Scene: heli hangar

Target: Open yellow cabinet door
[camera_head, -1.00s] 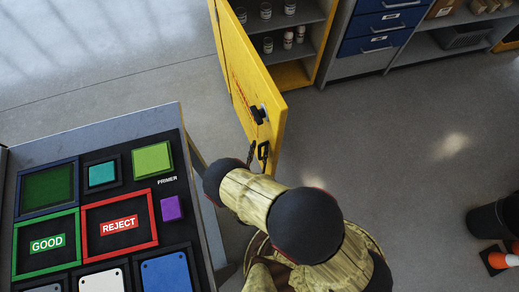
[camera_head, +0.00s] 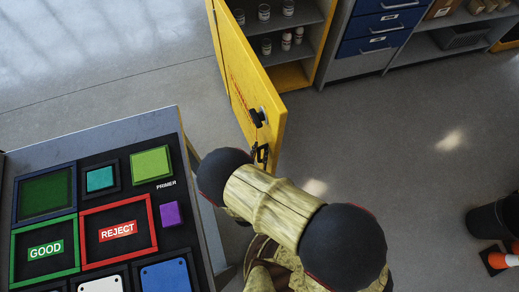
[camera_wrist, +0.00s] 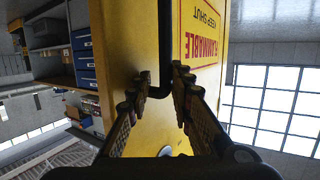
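The yellow cabinet door (camera_head: 241,75) stands ajar, swung out from the cabinet so that the shelves show. A black handle (camera_head: 258,117) sits near its free edge. My gripper (camera_head: 261,153) is at the door's near end, just below the handle in the head view and partly hidden by my wrist. In the wrist view my gripper's two fingers (camera_wrist: 160,78) are apart, with a black bar of the handle (camera_wrist: 165,40) between or just in front of them. I cannot tell whether they touch it. The door's yellow face (camera_wrist: 205,60) with a red-lettered sign fills the middle.
A workbench with a sorting board (camera_head: 100,200) stands at the left, close to my arm. Blue drawers (camera_head: 380,25) and shelving stand right of the cabinet. A black bin (camera_head: 492,222) and a cone (camera_head: 499,260) are at the far right. Floor right of the door is clear.

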